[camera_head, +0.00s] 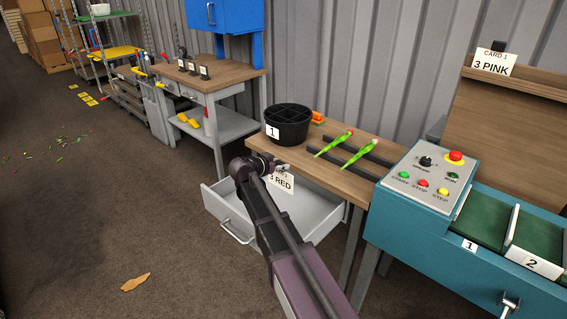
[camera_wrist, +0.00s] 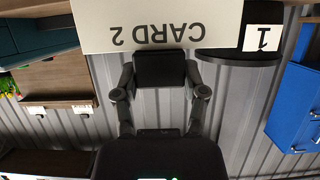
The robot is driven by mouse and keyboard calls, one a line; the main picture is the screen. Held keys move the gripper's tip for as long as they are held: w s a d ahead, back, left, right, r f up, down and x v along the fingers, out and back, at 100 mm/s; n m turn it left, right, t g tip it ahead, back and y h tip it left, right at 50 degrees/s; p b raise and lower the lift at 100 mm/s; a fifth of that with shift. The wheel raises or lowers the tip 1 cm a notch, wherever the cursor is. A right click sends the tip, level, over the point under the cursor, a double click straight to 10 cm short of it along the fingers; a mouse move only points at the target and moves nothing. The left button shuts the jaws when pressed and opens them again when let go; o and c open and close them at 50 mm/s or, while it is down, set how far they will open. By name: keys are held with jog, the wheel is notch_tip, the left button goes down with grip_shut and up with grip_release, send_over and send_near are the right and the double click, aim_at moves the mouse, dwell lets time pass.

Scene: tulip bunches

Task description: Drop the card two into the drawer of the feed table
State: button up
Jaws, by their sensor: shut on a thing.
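The card two (camera_head: 284,182), a white card reading "3 RED", hangs from my gripper (camera_head: 268,164) in the head view. In the wrist view my gripper (camera_wrist: 160,68) is shut on the card (camera_wrist: 150,30), whose "CARD 2" text shows upside down. The feed table (camera_head: 345,182) has a wooden top. Its grey drawer (camera_head: 217,207) is pulled out below the front edge. The card appears in front of the table edge and above the open drawer. My arm hides part of the drawer, and its height over it is hard to tell.
A black divided bucket marked 1 (camera_head: 288,126) and two green tulip bunches with red tips (camera_head: 360,152) are on the feed table. A teal machine with a control panel (camera_head: 432,176) stands at the right. Card one (camera_head: 494,62) stands on a shelf behind it.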

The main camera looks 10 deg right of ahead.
aim_at(280, 177)
jog(key=shift+d+f, duration=0.1)
jog(key=shift+d, duration=0.1)
jog(key=shift+f+b, duration=0.35)
jog(key=shift+b, duration=0.1)
notch_tip(280, 177, down, 5)
jog(key=b, duration=0.5)
jog(key=o, duration=1.2)
